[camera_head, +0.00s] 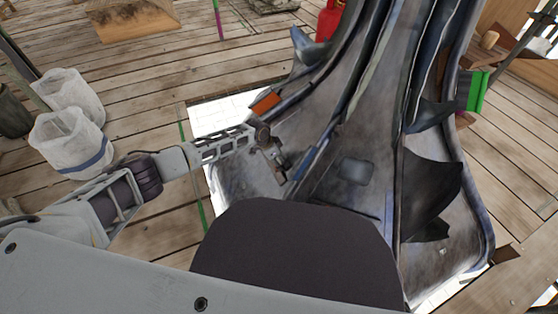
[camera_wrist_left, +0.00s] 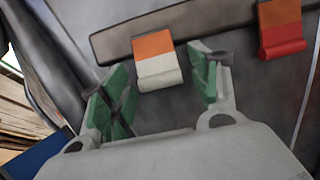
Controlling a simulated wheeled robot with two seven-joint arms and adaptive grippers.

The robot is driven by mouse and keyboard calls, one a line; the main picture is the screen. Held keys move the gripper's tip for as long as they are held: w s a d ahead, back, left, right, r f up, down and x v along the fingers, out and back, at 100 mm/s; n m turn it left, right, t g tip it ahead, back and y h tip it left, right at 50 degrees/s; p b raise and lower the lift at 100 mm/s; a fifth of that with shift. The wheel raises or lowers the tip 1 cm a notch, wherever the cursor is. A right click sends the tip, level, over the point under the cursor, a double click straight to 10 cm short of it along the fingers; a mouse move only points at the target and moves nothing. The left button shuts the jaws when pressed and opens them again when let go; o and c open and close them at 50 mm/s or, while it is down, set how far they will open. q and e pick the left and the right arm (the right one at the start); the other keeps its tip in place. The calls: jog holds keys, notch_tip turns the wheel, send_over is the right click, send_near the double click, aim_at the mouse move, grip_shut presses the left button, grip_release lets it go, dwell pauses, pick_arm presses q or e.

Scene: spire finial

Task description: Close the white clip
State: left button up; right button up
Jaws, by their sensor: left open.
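The white clip (camera_wrist_left: 160,70) shows in the left wrist view with an orange upper part and a white lower part, set on a dark strip on the grey metal surface. My left gripper (camera_wrist_left: 162,88) is open, with its green-padded fingers on either side of the clip's lower part. I cannot tell whether they touch it. In the head view my left gripper (camera_head: 276,160) is at the left flank of the finial (camera_head: 355,170), and the white clip cannot be made out there. My right gripper is not in view.
A second clip (camera_wrist_left: 280,28), orange and red, sits to the right on the same surface. An orange piece (camera_head: 265,103) shows beyond my gripper. White buckets (camera_head: 68,138) stand on the plank floor at left. A green block (camera_head: 477,91) is at the finial's right.

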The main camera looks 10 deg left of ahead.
pick_arm(q)
jog(key=c, duration=1)
jog(key=shift+w+d, duration=0.2)
jog(key=shift+d+f+g+y+p, duration=0.1)
jog(key=shift+g+y+p, duration=0.35)
jog(key=shift+y, duration=0.15)
jog(key=o, duration=1)
